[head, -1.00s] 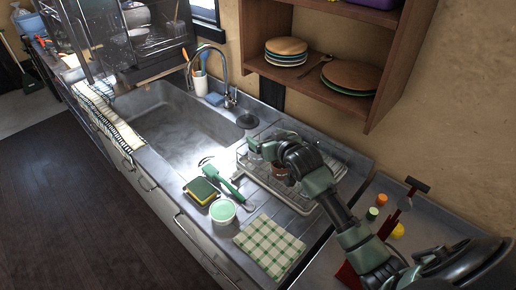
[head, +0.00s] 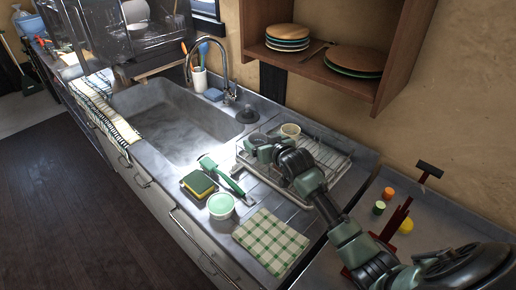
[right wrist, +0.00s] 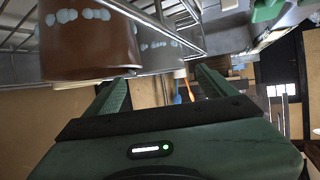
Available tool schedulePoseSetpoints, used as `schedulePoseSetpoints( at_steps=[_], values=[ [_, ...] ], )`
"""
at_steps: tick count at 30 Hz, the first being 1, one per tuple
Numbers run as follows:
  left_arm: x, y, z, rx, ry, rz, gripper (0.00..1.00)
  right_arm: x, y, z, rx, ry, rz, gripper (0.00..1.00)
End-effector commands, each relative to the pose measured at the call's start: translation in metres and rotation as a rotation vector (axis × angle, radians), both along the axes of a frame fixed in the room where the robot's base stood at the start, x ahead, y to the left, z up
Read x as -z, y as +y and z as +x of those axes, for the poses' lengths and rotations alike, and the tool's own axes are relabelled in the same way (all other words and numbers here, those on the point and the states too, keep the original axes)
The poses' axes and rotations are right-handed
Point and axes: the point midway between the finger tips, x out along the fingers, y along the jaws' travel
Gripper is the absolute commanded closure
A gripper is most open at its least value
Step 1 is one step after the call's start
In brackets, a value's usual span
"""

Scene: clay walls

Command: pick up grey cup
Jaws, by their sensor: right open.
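In the right wrist view a grey cup (right wrist: 158,46) with a band of pale spots stands in the wire rack, beyond my fingertips and roughly in line with the gap. A larger brown cup (right wrist: 85,45) with similar spots is close by on its left. My right gripper (right wrist: 160,76) is open, with nothing between its fingers. In the head view my right gripper (head: 256,149) is at the left part of the dish rack (head: 328,160) and hides much of it. A pale cup rim (head: 290,130) shows behind it; I cannot tell which cup this is. My left gripper is not in view.
A sink (head: 180,118) with a curved faucet (head: 222,70) lies left of the rack. A green brush (head: 222,175), a sponge (head: 199,184), a green bowl (head: 221,206) and a checked cloth (head: 270,242) lie in front. A wooden shelf (head: 345,90) overhangs the rack's back.

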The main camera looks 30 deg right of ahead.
Motion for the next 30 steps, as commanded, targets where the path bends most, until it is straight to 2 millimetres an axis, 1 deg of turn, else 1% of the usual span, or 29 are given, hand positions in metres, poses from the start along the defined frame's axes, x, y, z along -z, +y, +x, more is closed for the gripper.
schedulePoseSetpoints(
  at_steps=[5, 9, 12, 19, 20, 21, 23, 24, 26, 27, 30],
  values=[
    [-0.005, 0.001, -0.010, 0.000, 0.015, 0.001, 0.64, 0.012, -0.001, 0.020, 0.000, 0.002, 0.001, 0.14],
    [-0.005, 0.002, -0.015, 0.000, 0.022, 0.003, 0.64, 0.019, -0.002, 0.033, 0.000, 0.000, 0.000, 0.14],
    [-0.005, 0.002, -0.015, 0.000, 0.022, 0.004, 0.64, 0.021, -0.002, 0.037, -0.001, 0.000, 0.000, 0.14],
    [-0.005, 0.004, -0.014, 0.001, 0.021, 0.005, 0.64, 0.021, -0.002, 0.038, -0.001, 0.000, 0.000, 0.14],
    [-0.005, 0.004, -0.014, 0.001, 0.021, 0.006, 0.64, 0.021, -0.002, 0.038, -0.001, 0.000, 0.000, 0.17],
    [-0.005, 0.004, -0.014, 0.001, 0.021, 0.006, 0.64, 0.021, -0.002, 0.038, -0.001, 0.000, 0.000, 0.28],
    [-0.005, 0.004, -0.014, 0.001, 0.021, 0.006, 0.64, 0.021, -0.002, 0.038, -0.001, 0.000, 0.000, 0.45],
    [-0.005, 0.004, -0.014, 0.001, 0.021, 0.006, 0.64, 0.021, -0.002, 0.038, -0.001, 0.000, 0.000, 0.56],
    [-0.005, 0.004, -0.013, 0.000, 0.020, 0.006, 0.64, 0.021, -0.002, 0.038, -0.001, 0.000, 0.000, 0.73],
    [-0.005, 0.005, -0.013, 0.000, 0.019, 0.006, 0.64, 0.021, -0.002, 0.038, -0.001, 0.000, 0.000, 0.84],
    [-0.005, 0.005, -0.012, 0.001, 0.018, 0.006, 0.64, 0.021, -0.002, 0.038, -0.001, -0.001, 0.000, 0.84]
  ],
)
